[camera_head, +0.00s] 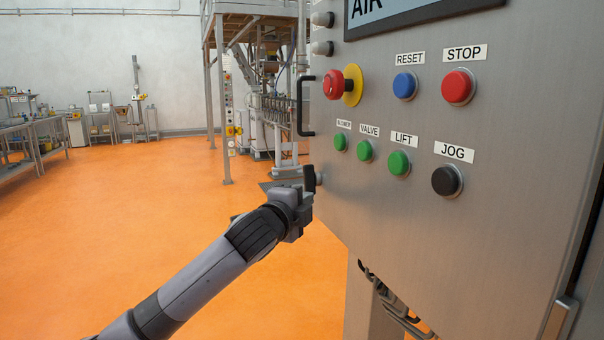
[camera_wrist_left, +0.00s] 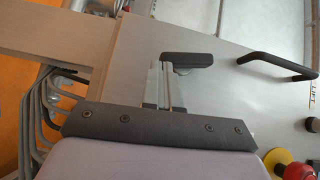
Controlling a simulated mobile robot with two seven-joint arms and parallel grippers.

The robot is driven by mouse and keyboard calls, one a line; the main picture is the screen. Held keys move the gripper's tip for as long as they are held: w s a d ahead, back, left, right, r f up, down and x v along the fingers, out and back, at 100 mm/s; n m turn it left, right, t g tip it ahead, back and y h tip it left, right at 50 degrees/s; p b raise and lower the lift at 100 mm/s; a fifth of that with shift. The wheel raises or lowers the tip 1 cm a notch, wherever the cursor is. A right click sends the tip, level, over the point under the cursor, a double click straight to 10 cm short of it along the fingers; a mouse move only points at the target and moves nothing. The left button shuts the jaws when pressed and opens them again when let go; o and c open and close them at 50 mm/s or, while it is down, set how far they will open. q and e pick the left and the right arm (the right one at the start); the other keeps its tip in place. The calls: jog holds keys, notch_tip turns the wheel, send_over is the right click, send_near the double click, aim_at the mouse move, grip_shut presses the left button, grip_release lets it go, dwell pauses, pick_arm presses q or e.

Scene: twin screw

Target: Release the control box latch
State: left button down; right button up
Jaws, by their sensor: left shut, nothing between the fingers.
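The control box (camera_head: 400,230) is a large grey metal panel filling the right of the head view; its face also shows in the wrist view (camera_wrist_left: 225,95). A small dark latch (camera_head: 309,179) is at the box's left edge, below the black bar handle. In the left wrist view the dark, rounded latch (camera_wrist_left: 190,60) lies just beyond my fingertips. My left gripper (camera_head: 303,198) is at the latch, its fingers (camera_wrist_left: 166,80) shut with nothing between them. I cannot tell whether the fingertips touch the latch. My right gripper is in neither view.
A black bar handle (camera_head: 301,105) projects from the box's left edge, above my gripper. A red emergency knob (camera_head: 335,85) and several buttons, including STOP (camera_head: 458,86) and JOG (camera_head: 446,180), are on the panel. Cables (camera_head: 395,308) hang below. The orange floor (camera_head: 130,210) at left is open.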

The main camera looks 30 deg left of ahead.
pick_arm(q)
jog(key=shift+w+a+f+m+t+b, duration=0.1)
jog(key=shift+a+f+m+t+b, duration=0.05)
jog(key=shift+f+m+t+b, duration=0.2)
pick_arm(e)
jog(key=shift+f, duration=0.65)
